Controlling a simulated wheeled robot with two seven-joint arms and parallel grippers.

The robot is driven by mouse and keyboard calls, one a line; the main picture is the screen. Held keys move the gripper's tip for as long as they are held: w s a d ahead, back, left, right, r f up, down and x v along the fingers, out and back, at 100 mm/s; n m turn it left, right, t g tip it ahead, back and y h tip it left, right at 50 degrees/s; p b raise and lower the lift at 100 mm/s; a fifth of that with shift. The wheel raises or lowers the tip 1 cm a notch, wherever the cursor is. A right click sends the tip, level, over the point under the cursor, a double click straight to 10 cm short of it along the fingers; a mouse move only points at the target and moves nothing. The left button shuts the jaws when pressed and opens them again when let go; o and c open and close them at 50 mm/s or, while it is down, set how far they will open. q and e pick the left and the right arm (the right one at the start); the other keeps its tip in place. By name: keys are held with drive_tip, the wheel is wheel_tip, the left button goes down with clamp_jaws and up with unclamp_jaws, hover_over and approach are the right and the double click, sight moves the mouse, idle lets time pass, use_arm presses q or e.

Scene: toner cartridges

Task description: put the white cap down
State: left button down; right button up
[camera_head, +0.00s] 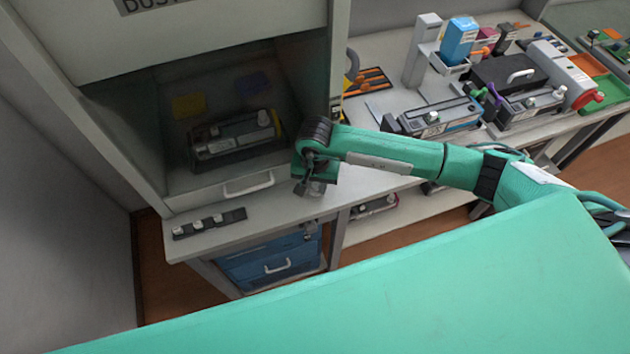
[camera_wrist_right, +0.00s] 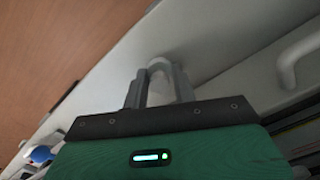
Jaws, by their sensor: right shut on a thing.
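The white cap (camera_wrist_right: 160,72) sits between the two fingers of my right gripper (camera_wrist_right: 158,88) in the right wrist view. My right gripper (camera_head: 313,188) is shut on it, over the front edge of the grey bench (camera_head: 300,210) in the head view. There the cap is small and mostly hidden by the fingers. I cannot tell whether it touches the bench top. A dark strip (camera_head: 190,233) with several pale caps on it lies on the bench, left of my right gripper. My left gripper is not in view.
The dust cabinet (camera_head: 310,70) with a white handle (camera_head: 249,184) stands behind, holding a cartridge (camera_head: 238,128). A blue drawer unit (camera_head: 270,262) is under the bench. Cartridges (camera_head: 435,117) and tools crowd the right side. Bare bench lies between the strip and my right gripper.

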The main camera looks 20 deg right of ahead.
drive_tip(key=shift+w+f+p, duration=0.15)
drive_tip(key=shift+f+p, duration=0.25)
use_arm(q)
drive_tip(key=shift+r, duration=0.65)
use_arm(e)
drive_tip(key=shift+f, duration=0.1)
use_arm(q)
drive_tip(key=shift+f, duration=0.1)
use_arm(e)
drive_tip(key=shift+f, duration=0.1)
drive_tip(key=shift+f+b, duration=0.15)
drive_tip(key=shift+b, duration=0.2)
drive_tip(key=o, duration=0.9)
drive_tip(key=shift+o, duration=0.2)
drive_tip(key=shift+r, duration=0.2)
